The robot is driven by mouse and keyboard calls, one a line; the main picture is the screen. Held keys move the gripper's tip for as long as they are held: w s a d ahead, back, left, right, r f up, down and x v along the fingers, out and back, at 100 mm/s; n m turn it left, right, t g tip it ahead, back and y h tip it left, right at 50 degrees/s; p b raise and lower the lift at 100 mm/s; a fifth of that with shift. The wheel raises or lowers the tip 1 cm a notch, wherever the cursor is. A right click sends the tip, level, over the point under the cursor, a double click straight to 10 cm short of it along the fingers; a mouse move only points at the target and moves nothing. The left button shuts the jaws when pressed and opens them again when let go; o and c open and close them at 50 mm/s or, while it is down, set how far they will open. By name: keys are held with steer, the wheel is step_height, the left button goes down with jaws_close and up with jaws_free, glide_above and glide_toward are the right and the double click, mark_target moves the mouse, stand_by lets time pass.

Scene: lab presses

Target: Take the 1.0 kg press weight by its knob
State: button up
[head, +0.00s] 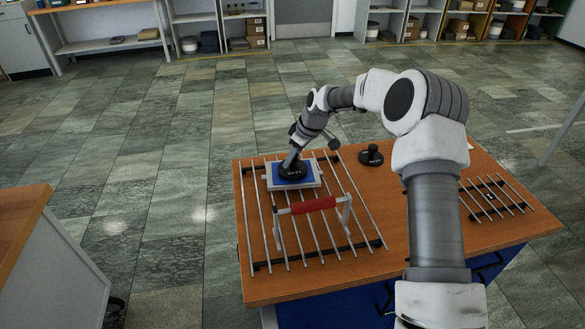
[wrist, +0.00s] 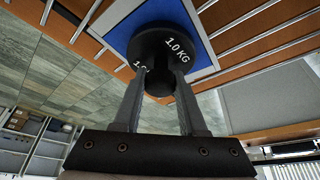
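The 1.0 kg press weight (wrist: 190,45) is a black disc with white "1.0 KG" lettering and a dark knob (wrist: 160,86). In the head view the weight (head: 291,172) sits on the blue pad (head: 276,184) of a white plate (head: 308,184). My gripper (wrist: 160,78) has one finger on each side of the knob. The fingers appear to touch the knob, with no clear gap. In the head view my gripper (head: 292,160) reaches down to the weight from above, and its fingertips are hard to make out.
A second black weight (head: 371,155) with a knob stands to the right on the wooden table (head: 262,289). A red-handled metal bar (head: 313,205) stands in front of the plate. Metal rods (head: 361,208) form a rack under the plate. A smaller rack (head: 496,196) is at the right.

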jaws_close()
stand_by(0.8)
steer(key=shift+w+r, duration=0.15)
